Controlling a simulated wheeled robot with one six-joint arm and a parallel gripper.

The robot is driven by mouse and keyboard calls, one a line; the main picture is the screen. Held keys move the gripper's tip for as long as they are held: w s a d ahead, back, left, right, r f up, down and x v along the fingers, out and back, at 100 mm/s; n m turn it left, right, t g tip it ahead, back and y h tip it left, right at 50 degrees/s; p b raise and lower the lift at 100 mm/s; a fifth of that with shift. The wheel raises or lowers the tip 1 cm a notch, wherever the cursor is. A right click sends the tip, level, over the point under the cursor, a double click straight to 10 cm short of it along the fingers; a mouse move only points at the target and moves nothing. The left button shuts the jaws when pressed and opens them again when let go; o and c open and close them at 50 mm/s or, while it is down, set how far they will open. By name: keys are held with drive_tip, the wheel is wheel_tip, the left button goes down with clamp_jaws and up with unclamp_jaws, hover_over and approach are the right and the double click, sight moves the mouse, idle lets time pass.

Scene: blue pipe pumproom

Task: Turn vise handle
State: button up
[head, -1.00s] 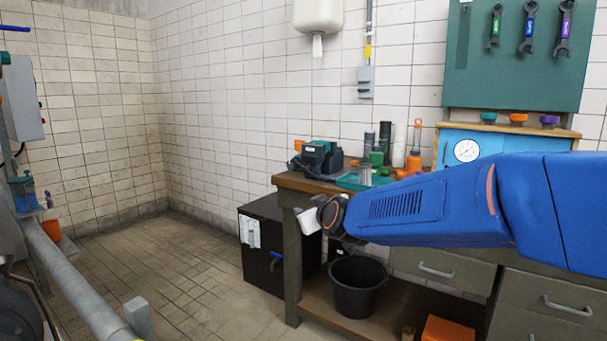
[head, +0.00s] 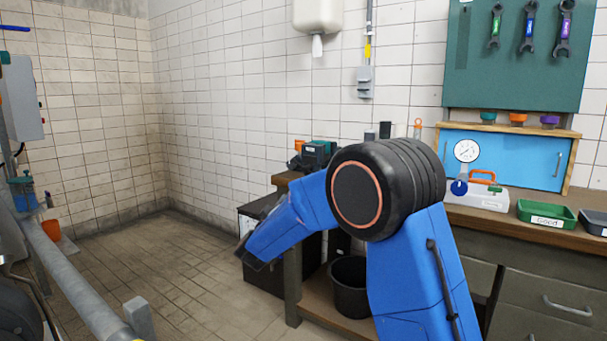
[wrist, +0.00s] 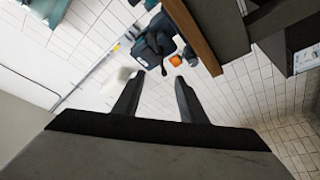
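A teal-and-black device (head: 314,156), which looks like the vise, sits on the left end of the workbench, partly behind my arm in the head view. In the wrist view it (wrist: 155,42) appears above my fingers, turned about, with a dark bar on it that may be the handle. My gripper (wrist: 157,98) is open and empty, its two dark fingers apart in front of tiled wall. It is apart from the device.
An orange cup (wrist: 176,60) is beside the device. A black cabinet (head: 262,212) stands left of the bench, and a black bucket (head: 350,287) is on its lower shelf. A gauge (head: 467,152) and green bin (head: 546,214) are at right. The floor at left is open.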

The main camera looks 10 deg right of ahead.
sight(304, 171)
drive_tip(key=x, duration=1.7)
drive_tip(key=shift+w+d, duration=0.1)
drive_tip(key=shift+d, duration=0.1)
drive_tip(key=shift+c, duration=0.3)
clamp_jaws()
